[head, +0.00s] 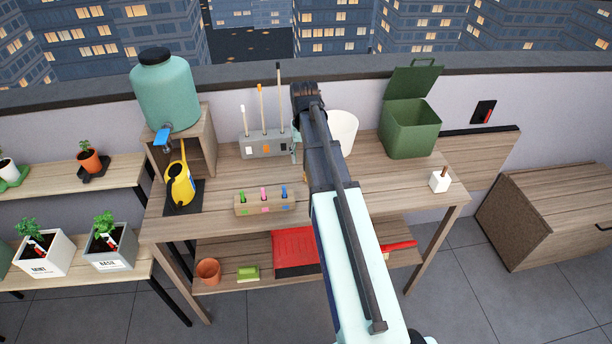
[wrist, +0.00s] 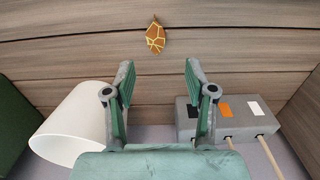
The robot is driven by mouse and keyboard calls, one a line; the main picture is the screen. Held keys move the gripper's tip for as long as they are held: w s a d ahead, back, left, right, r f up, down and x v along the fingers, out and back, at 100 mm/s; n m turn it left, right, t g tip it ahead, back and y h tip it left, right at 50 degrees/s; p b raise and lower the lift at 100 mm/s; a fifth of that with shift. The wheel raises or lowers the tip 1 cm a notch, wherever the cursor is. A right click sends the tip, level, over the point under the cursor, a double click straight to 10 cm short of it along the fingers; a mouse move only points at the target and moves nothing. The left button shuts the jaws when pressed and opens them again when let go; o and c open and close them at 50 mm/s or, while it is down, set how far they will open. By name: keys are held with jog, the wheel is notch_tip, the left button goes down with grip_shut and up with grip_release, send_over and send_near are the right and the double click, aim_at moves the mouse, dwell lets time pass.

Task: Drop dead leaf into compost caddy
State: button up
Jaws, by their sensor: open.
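The dead leaf (wrist: 155,36) is brown with yellowish veins and lies on the wooden bench top, in the upper middle of the wrist view. My gripper (wrist: 160,78) is open and empty above the bench, its two green fingers wide apart. The leaf shows beyond the fingertips, a little left of the middle of the gap, and is apart from them.
A white pot (head: 342,130) stands between my arm and the caddy; it also shows in the wrist view (wrist: 75,125). A grey block (head: 264,145) holding upright sticks is left of the gripper.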

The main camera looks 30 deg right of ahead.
notch_tip(320, 180, down, 2)
jog(key=shift+f, duration=0.15)
jog(key=shift+s+d+f+p, duration=0.15)
jog(key=shift+f+p, duration=0.35)
jog(key=shift+f, duration=0.85)
jog(key=shift+d+f+p, duration=0.15)
jog(key=shift+f+p, duration=0.3)
jog(key=shift+f, duration=0.9)
jog(key=c, duration=0.8)
